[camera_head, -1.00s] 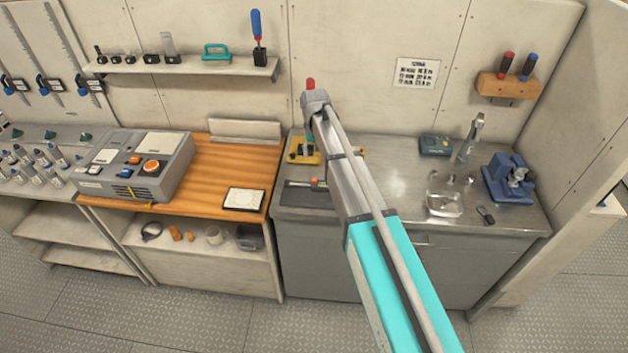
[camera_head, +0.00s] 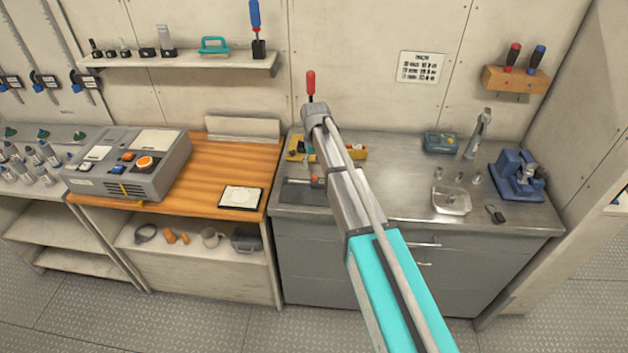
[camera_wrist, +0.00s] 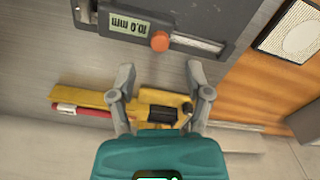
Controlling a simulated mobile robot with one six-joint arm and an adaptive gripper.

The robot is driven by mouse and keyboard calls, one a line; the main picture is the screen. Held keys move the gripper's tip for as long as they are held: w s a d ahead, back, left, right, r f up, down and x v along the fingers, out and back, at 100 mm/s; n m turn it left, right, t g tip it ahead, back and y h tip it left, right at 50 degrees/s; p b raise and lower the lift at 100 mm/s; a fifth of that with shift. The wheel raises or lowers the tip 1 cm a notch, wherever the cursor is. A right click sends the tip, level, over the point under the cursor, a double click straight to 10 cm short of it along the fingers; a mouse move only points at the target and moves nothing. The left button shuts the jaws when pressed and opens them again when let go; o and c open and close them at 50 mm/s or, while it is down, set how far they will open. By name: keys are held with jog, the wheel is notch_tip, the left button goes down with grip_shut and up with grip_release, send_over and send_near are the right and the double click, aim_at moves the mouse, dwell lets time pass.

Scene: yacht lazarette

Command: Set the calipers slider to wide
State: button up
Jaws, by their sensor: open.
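The calipers (camera_wrist: 205,22) are a flat dark grey unit at the top of the wrist view. Their display (camera_wrist: 130,24) reads 10.0 mm. An orange slider knob (camera_wrist: 160,41) sits beside the display, at the left end of a pale slot (camera_wrist: 196,44). In the head view the calipers (camera_head: 300,193) lie on the steel counter, partly behind my arm. My gripper (camera_wrist: 160,72) is open and empty. Its two fingertips point toward the knob, one to each side of it in the picture and short of it.
A yellow tool (camera_wrist: 92,98) with a red part lies near the fingers in the wrist view. A framed pad (camera_head: 241,197) lies on the wooden bench at left. A clear tray (camera_head: 452,200) and a blue vise (camera_head: 517,177) stand at right.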

aim_at(315, 176)
jog(key=shift+f+b, duration=2.35)
jog(key=shift+f, duration=0.3)
grip_shut()
